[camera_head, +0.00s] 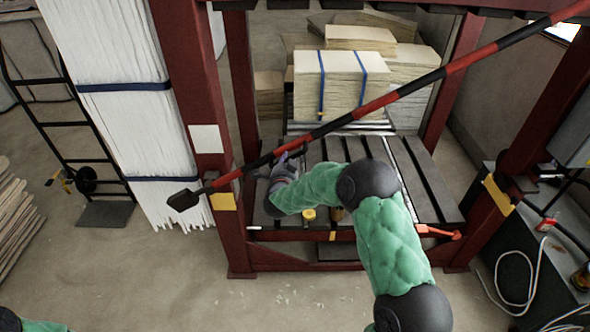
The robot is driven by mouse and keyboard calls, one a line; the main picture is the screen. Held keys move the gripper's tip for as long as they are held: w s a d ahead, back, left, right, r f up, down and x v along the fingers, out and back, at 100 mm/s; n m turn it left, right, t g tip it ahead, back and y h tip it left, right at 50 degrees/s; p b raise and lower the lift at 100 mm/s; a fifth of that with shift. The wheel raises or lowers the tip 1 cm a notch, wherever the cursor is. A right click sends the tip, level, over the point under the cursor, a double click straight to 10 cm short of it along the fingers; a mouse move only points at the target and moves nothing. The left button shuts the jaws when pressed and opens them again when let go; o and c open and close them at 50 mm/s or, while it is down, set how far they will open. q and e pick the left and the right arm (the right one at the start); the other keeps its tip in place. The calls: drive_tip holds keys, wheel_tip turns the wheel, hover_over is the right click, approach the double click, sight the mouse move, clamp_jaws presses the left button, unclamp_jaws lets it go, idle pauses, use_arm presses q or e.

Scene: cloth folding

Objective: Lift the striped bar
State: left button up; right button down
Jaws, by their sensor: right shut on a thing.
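The red-and-black striped bar (405,90) runs diagonally across the frame, from a black end piece at the lower left up to the top right corner. It slants in front of the red frame. My right gripper (292,156) is shut on the striped bar at its lower left part. The fingers are small and partly hidden by the wrist. Only a bit of my left arm shows at the bottom left corner, and its gripper is out of view.
A red press frame (190,85) stands around a slatted platform (425,175). Strapped board stacks (343,80) lie behind. Tall white strips (125,115) and a black hand truck (75,130) stand at left. A dark unit with cables (515,250) is at right.

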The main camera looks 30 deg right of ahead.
drive_tip(key=w+a+r+n+h+p, duration=0.1)
drive_tip(key=w+a+r+n+p, duration=0.3)
drive_tip(key=a, duration=0.7)
drive_tip(key=w+a+r+n+h+p, duration=0.1)
drive_tip(key=w+a+r+n+p, duration=0.4)
drive_tip(key=w+a+r+p, duration=0.3)
drive_tip(key=shift+w+a+r, duration=0.85)
drive_tip(key=shift+a+r, duration=0.85)
drive_tip(key=shift+r, duration=0.95)
drive_tip(key=c, duration=1)
unclamp_jaws()
drive_tip(key=shift+c, duration=0.2)
drive_tip(key=v, duration=1.2)
drive_tip(key=shift+f, duration=0.3)
drive_tip(key=shift+f, duration=0.1)
